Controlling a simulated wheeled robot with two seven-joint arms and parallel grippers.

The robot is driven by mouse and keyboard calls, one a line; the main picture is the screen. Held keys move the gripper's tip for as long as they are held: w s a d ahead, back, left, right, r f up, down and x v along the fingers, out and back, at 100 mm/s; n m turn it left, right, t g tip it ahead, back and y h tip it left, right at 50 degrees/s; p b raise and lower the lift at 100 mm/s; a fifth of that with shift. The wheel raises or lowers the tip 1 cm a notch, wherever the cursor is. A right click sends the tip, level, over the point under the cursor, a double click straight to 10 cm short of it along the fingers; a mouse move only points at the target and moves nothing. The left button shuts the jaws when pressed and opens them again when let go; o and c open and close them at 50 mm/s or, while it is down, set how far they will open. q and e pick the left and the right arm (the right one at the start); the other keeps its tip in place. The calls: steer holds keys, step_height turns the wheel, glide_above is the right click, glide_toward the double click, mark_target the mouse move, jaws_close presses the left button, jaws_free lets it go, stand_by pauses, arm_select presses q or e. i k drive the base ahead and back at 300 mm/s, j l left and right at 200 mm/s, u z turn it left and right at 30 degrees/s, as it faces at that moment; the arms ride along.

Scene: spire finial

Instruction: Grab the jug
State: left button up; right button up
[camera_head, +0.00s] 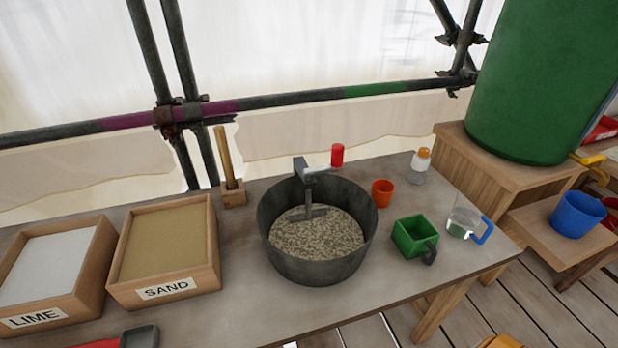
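A clear jug with a blue handle (464,219) stands upright near the right end of the grey workbench (240,310). Its handle points to the right, toward the bench edge. It seems to hold a little clear liquid, but this is hard to tell. Neither of my grippers shows in this view.
A green square scoop (414,237) stands just left of the jug, with an orange cup (382,192) and a small orange-capped bottle (420,166) behind. A large mixing tub (318,271) fills the middle. A green barrel (530,80) and blue bucket (576,215) are at right.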

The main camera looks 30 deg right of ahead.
mark_target(462, 223)
steer(key=k+z, duration=0.1)
steer(key=z, duration=0.85)
